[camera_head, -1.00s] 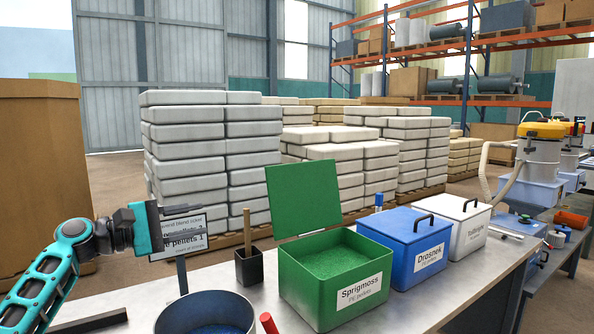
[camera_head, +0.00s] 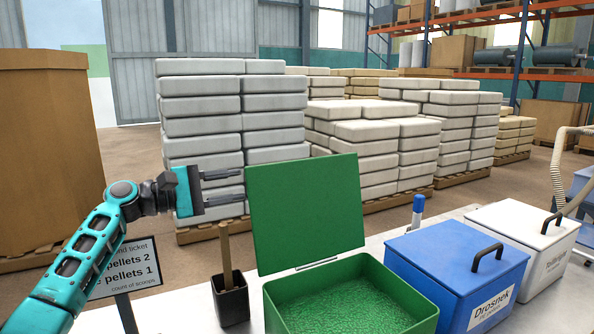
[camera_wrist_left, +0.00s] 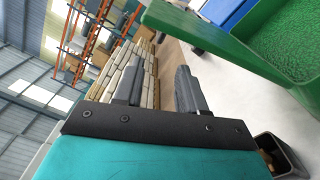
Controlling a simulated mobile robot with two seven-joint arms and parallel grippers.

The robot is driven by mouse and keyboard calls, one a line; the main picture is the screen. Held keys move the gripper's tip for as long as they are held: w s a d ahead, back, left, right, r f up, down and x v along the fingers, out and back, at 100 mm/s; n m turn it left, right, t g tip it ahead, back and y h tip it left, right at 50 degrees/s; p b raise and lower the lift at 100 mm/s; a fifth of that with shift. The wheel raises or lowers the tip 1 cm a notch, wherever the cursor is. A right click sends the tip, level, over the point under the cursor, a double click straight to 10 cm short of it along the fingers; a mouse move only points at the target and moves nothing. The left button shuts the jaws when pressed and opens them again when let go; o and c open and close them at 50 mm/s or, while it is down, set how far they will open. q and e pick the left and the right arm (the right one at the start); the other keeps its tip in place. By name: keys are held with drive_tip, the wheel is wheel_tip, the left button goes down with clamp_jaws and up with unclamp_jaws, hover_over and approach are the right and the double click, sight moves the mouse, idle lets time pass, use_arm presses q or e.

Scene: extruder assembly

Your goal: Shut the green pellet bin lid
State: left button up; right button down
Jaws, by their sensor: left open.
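The green pellet bin (camera_head: 345,296) stands on the table, full of green pellets. Its green lid (camera_head: 306,212) stands open, raised upright at the bin's back edge. My left gripper (camera_head: 243,184) is open and empty, with its fingertips just left of the lid's left edge; I cannot tell whether they touch it. In the left wrist view, the two fingers (camera_wrist_left: 158,88) are spread with nothing between them. The lid shows there as a green slab (camera_wrist_left: 215,42) beyond the fingers, with the pellets at the upper right. My right gripper is not in view.
A black cup (camera_head: 232,304) with a wooden handle stands left of the bin. A ticket sign (camera_head: 128,268) stands behind my left arm. A blue lidded bin (camera_head: 455,262) and a white one (camera_head: 520,238) stand to the right. A blue-capped marker (camera_head: 418,211) stands behind the blue bin.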

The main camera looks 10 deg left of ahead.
sight(257, 182)
use_arm(q)
drive_tip(key=b+x, duration=0.1)
drive_tip(key=x, duration=0.5)
drive_tip(key=b+x, duration=0.2)
drive_tip(key=x, duration=0.3)
drive_tip(key=shift+w+d, duration=0.25)
drive_tip(key=shift+w+d+b, duration=0.35)
drive_tip(key=shift+d+b, duration=0.05)
drive_tip(key=shift+d, duration=0.1)
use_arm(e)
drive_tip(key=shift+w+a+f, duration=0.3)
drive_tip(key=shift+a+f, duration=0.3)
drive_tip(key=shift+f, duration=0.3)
use_arm(q)
drive_tip(key=shift+r, duration=0.15)
clamp_jaws()
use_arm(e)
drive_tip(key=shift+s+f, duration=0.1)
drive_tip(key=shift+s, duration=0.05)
